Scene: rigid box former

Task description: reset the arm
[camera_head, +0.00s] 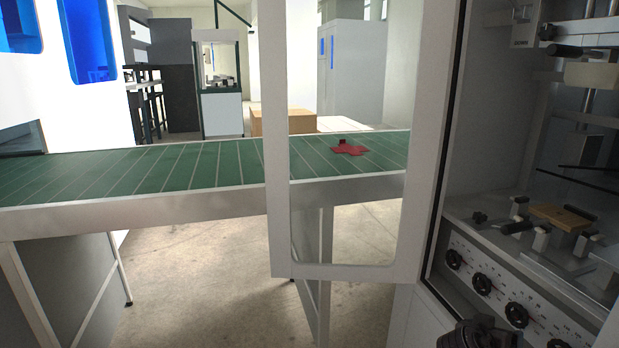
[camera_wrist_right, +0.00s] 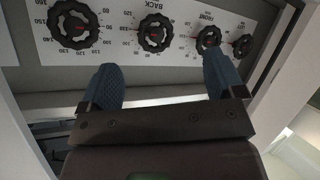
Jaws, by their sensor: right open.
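My right gripper (camera_wrist_right: 164,78) shows in the right wrist view. Its two blue fingers are spread wide apart with nothing between them. They are just below a white panel (camera_wrist_right: 182,12) with several black dials, and I cannot tell whether they touch it. In the head view a dark rounded part shows at the bottom edge, in front of the machine's dial panel (camera_head: 500,297); I cannot tell which part of my arm it is. My left gripper is not in view.
The box-forming machine (camera_head: 565,215) stands open at the right, with a wooden block (camera_head: 560,216) inside. Its windowed door (camera_head: 345,271) hangs open in front of the green conveyor (camera_head: 130,172). A red flat cross-shaped piece (camera_head: 349,148) lies on the conveyor. Floor (camera_head: 200,275) shows beneath.

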